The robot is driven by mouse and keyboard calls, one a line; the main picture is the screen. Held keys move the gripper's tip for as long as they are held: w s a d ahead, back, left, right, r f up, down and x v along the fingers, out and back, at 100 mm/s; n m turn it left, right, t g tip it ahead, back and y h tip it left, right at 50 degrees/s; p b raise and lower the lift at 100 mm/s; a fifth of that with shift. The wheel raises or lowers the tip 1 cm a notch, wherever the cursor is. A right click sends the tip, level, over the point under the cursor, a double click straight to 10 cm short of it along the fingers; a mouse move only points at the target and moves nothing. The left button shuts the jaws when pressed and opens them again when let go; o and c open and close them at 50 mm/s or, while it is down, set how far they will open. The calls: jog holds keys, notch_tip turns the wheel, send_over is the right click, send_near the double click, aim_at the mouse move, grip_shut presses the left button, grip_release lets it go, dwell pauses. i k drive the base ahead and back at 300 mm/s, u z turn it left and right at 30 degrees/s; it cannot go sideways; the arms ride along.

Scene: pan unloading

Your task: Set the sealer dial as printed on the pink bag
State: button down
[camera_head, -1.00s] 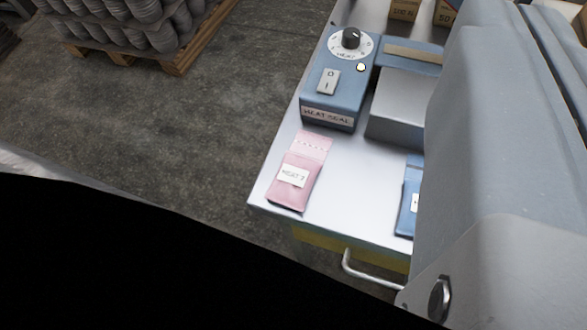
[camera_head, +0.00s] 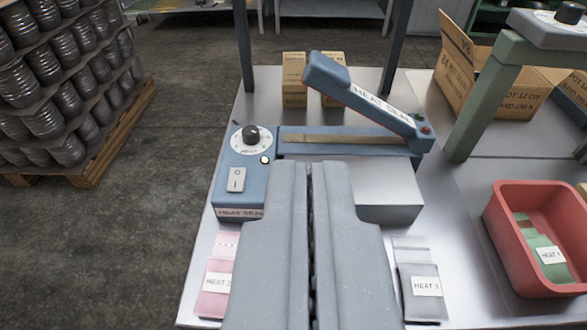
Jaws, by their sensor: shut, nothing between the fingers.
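The blue heat sealer (camera_head: 228,195) stands on the pale table, its arm (camera_head: 375,100) raised and marked HEAT SEAL. Its black dial knob (camera_head: 250,132) sits on a round white scale at the sealer's left end; I cannot read the setting. The pink bag (camera_head: 222,250) lies in front of the sealer at the left. Its white label reads HEAT and a digit too small to be sure of. My gripper (camera_head: 308,168) is shut and empty. It points at the sealer's middle, right of the dial and not touching the dial, and covers part of the table.
A rocker switch (camera_head: 236,180) is in front of the dial. A grey bag (camera_head: 415,262) marked HEAT 3 lies at the right. A red bin (camera_head: 503,215) holds a green bag (camera_head: 538,242). Cardboard boxes (camera_head: 294,80) stand behind. A green frame (camera_head: 477,100) is at the right.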

aim_at(251, 133)
jog(key=k, duration=0.55)
jog(key=z, duration=0.45)
jog(key=i, duration=1.4)
jog(key=u, duration=0.55)
